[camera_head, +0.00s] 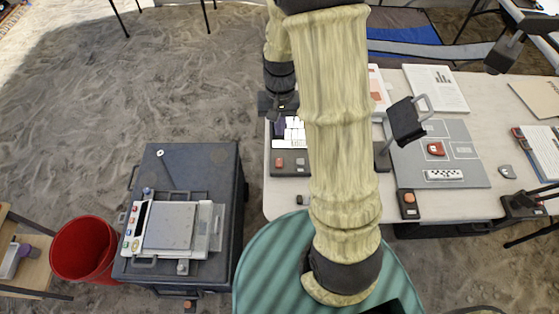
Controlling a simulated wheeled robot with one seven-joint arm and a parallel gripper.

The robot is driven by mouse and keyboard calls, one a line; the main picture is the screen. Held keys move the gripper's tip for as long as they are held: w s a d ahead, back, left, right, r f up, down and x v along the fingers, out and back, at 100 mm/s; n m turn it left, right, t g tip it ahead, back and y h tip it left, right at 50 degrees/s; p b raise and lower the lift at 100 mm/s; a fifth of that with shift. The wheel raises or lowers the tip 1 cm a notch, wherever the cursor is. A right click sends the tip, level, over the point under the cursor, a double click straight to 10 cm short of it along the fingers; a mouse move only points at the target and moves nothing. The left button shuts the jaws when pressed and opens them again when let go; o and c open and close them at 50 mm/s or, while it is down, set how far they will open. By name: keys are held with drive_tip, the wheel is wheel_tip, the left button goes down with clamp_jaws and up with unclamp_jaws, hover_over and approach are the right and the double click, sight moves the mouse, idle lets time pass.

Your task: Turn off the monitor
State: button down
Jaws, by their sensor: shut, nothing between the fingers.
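No lit screen faces me, and I cannot tell for certain which thing is the monitor. A dark upright panel with a grey handle (405,120) stands on the table, right of my arm; its face shows no picture. A dark box with an orange button (408,203) sits at the table's front edge below it. My gripper (276,112) is dark and shut, holding nothing visible. It is left of my pale-sleeved arm, over the table's left end, apart from the panel. My arm hides part of the table between them.
The pale table (455,203) bears a grey mat (470,155) with a red object (436,148) and a scale bar. A black tray (290,163) lies below my gripper. A dark cart (215,270) carries a scale-like device (170,225). A red bucket (85,248) stands left.

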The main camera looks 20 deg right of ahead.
drive_tip(key=shift+w+d+f+g, duration=0.15)
drive_tip(key=shift+w+f, duration=0.15)
drive_tip(key=shift+f, duration=0.15)
drive_tip(key=shift+w+f+g, duration=0.15)
drive_tip(key=shift+w+f, duration=0.1)
drive_tip(key=shift+f, duration=0.15)
approach(279, 166)
drive_tip(key=f, duration=0.2)
drive_tip(key=s+f, duration=0.1)
drive_tip(key=f, duration=0.2)
drive_tip(key=shift+s+f+p, duration=0.15)
drive_tip(key=shift+f+p, duration=0.05)
drive_tip(key=shift+p, duration=0.15)
drive_tip(key=shift+f, duration=0.7)
